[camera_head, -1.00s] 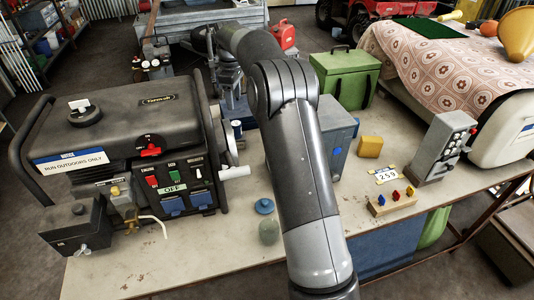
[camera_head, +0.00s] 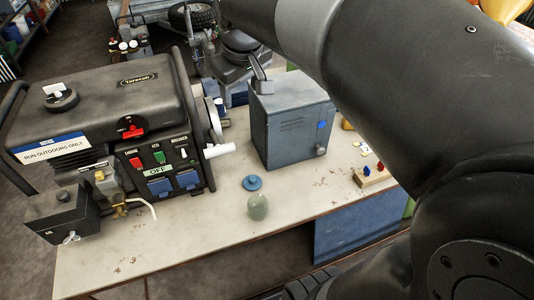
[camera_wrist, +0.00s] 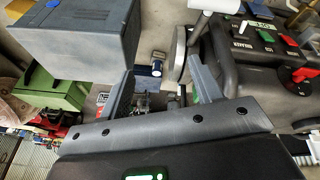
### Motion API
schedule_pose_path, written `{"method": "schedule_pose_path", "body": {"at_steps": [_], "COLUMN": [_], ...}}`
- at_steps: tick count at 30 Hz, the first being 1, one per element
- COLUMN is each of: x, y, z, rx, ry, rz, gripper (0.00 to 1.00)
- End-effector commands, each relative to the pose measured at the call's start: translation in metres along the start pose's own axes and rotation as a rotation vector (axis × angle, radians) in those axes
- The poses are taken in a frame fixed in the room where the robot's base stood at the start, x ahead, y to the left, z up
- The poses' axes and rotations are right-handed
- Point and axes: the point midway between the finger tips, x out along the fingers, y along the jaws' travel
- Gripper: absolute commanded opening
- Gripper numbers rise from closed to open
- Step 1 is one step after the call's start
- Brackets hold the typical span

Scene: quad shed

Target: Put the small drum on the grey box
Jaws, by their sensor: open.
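The small drum, a blue and white cylinder (camera_head: 220,104), stands at the back of the bench, in the gap between the generator and the grey box. It also shows in the wrist view (camera_wrist: 157,68), ahead of my fingers and between their lines. The grey box (camera_head: 290,125) is a blue-grey upright case with a flat, bare top; it also shows at the upper left of the wrist view (camera_wrist: 85,30). My gripper (camera_head: 239,86) is open and empty above the gap. One finger is close beside the box's top edge; I cannot tell whether they touch.
The black generator (camera_head: 110,120), with its wheel and white handle (camera_head: 219,150), walls the gap's left side. A blue lid (camera_head: 252,183) and green jar (camera_head: 257,206) stand in front of the box. The bench front (camera_head: 190,232) is clear.

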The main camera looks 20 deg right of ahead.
Motion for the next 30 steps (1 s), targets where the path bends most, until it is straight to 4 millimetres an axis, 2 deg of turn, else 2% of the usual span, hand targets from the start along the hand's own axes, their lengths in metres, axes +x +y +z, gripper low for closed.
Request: {"method": "schedule_pose_path", "body": {"at_steps": [1, 9, 15, 21, 30], "x": [-0.005, -0.004, 0.008, 0.014, 0.013], "y": [-0.006, -0.036, -0.052, -0.057, -0.057], "z": [0.018, 0.106, 0.149, 0.162, 0.162], "rx": [0.033, 0.228, 0.329, 0.365, 0.364], "ry": [0.017, 0.101, 0.143, 0.157, 0.156], "rz": [0.005, 0.013, 0.008, 0.005, 0.005], "gripper": [0.59, 0.59, 0.59, 0.59, 0.59]}}
